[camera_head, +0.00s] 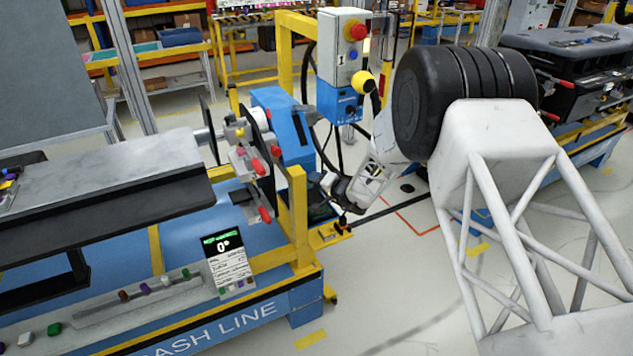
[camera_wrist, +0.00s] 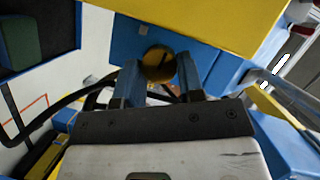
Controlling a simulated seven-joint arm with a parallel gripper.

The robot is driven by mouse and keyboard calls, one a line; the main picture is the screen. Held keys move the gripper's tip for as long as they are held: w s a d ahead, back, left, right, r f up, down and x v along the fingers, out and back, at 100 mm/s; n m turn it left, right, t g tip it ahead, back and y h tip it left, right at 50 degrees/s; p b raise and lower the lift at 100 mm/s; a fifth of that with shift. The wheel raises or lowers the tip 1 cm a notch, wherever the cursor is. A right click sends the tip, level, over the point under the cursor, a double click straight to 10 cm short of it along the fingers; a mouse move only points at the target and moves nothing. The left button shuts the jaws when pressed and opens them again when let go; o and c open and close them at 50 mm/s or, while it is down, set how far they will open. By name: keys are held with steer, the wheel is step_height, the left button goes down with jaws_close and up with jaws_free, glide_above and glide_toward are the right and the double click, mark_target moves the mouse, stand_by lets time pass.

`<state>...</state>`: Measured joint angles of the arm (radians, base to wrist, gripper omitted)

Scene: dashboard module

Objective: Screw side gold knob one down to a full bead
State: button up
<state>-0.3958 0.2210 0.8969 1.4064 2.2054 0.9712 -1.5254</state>
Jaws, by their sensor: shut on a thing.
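A round gold knob (camera_wrist: 158,62) shows in the wrist view, dark in the shade, with a blue part of the fixture behind it. My gripper (camera_wrist: 157,72) is shut on it, with one blue-grey finger on each side. In the head view my gripper (camera_head: 331,186) reaches in low at the right end of the blue fixture, beside the yellow post. The knob cannot be made out there, and its thread and any bead are hidden.
A yellow beam (camera_wrist: 205,18) crosses close above the fingers in the wrist view. In the head view a yellow post (camera_head: 298,218) stands left of my gripper. A control box (camera_head: 343,47) with hanging black cables is behind. A small display (camera_head: 229,262) on the fixture reads 0°.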

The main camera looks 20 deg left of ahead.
steer(key=m+y, duration=0.1)
steer(key=m, duration=0.3)
steer(key=m+t+y, duration=0.1)
steer(key=m, duration=0.3)
steer(key=f+m+t+y, duration=0.1)
steer(key=m+y, duration=0.1)
steer(key=m, duration=0.2)
steer(key=shift+t, duration=0.3)
stand_by(0.3)
steer(key=o, duration=0.6)
steer(key=shift+o, duration=0.2)
steer(key=v, duration=0.7)
steer(key=shift+s+d, duration=0.2)
steer(key=shift+d, duration=0.15)
